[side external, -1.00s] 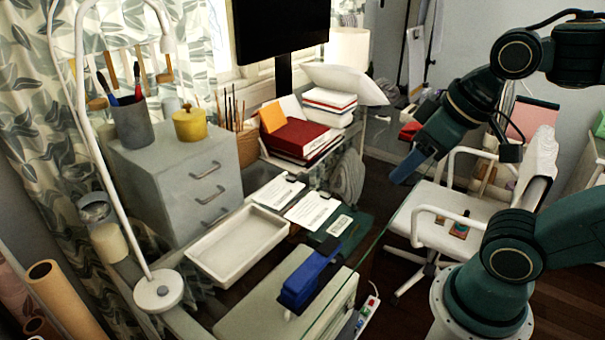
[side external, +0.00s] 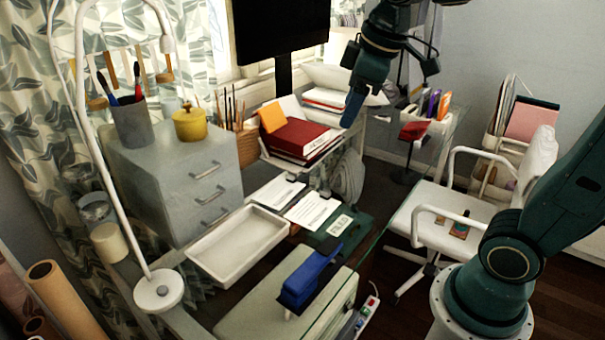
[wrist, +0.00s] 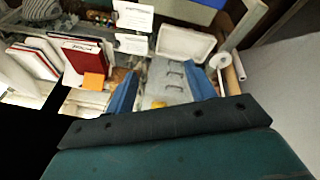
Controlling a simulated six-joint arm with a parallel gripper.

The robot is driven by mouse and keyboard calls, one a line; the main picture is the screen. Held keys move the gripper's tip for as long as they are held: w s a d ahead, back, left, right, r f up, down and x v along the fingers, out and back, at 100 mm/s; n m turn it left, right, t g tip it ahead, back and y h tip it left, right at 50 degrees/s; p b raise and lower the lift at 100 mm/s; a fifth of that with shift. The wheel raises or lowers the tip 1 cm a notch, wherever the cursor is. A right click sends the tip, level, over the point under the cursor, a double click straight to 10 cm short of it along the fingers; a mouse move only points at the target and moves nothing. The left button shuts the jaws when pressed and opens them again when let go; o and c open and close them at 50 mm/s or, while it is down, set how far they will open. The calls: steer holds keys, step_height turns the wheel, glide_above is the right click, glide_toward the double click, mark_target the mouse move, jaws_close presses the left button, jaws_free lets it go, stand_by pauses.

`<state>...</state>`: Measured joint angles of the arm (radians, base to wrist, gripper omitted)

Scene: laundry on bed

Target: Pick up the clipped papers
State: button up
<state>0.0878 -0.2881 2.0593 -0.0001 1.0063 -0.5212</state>
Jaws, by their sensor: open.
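Two white printed sheets lie on the desk beside the white tray in the side external view, the clipped papers (side external: 276,191) and a second sheet (side external: 311,210). Small dark clips seem to sit at their far edges. Both sheets also show at the top of the wrist view, one (wrist: 133,17) above the other (wrist: 131,43). My gripper (side external: 351,112) is open and empty, with blue fingers pointing down. It is high above the desk, near the red books and apart from the papers. In the wrist view my gripper (wrist: 162,70) has its fingers spread, with the drawer unit between them.
The white tray (side external: 193,258) is left of the papers, and a dark green board (side external: 353,229) is to their right. Red books (side external: 299,143) are stacked behind them. A grey drawer unit (side external: 165,200), lamp (side external: 158,291) and blue stapler-like object (side external: 306,281) stand around.

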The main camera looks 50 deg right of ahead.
steer(key=w+d+n+g, duration=0.1)
steer(key=w+d+n, duration=0.25)
steer(key=w, duration=0.65)
steer(key=n+g, duration=0.3)
steer(key=n, duration=0.8)
glide_above(290, 176)
step_height(290, 176, down, 23)
steer(key=shift+m, duration=0.25)
steer(key=shift+f, duration=4.15)
steer(key=shift+w+f, duration=0.1)
steer(key=shift+f, duration=2.5)
